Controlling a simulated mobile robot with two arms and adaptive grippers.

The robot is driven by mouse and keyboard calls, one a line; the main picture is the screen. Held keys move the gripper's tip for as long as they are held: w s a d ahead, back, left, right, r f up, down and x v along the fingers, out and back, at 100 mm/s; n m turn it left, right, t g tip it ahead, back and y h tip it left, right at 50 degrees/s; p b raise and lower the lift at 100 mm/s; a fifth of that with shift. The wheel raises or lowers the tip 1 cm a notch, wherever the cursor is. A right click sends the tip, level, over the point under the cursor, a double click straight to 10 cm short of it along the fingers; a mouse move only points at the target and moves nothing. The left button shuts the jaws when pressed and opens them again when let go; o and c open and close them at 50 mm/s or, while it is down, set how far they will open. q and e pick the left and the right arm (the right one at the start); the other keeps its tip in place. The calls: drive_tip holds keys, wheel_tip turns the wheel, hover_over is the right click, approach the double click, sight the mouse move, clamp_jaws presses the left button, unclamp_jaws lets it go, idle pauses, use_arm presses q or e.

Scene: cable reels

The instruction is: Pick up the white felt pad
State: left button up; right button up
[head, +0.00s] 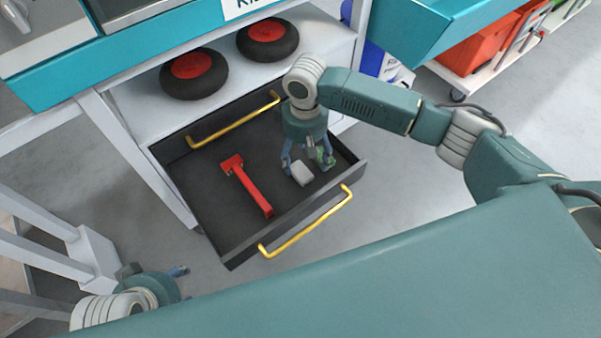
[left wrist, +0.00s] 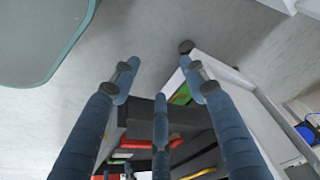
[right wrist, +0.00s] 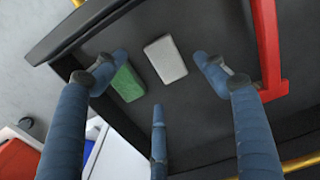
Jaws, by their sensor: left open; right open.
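The white felt pad (head: 301,173) is a small pale block lying on the floor of the open dark drawer (head: 222,218). In the right wrist view the pad (right wrist: 166,59) lies beyond and between the spread fingers, apart from them. My right gripper (head: 308,158) is open inside the drawer, just above the pad. In the right wrist view it (right wrist: 160,75) holds nothing. My left gripper (head: 180,280) is low at the left, outside the drawer; its fingers are spread and empty in the left wrist view (left wrist: 160,80).
A green block (right wrist: 127,83) lies beside the pad, close to one right finger. A red tool (head: 247,186) lies farther left in the drawer. Two black wheels with red hubs (head: 194,73) sit on the shelf above.

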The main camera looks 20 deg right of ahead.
sight(304, 169)
wheel_tip(304, 169, down, 2)
drive_tip(key=shift+f+b, duration=0.15)
drive_tip(key=shift+b, duration=0.4)
wheel_tip(304, 169, down, 2)
drive_tip(key=shift+f+b, duration=0.25)
drive_tip(key=shift+b, duration=0.3)
use_arm(q)
drive_tip(key=w+d+r+t, duration=0.2)
drive_tip(key=w+r+t, duration=0.1)
drive_tip(key=w, duration=0.3)
drive_tip(key=w+d+r+t+h, duration=0.1)
drive_tip(key=w+d+r+t, duration=0.1)
drive_tip(key=w, duration=0.4)
drive_tip(key=shift+w+r+t+h, duration=0.35)
drive_tip(key=shift+r+t, duration=0.25)
drive_tip(key=shift+r, duration=0.1)
use_arm(e)
drive_tip(key=c, duration=0.9)
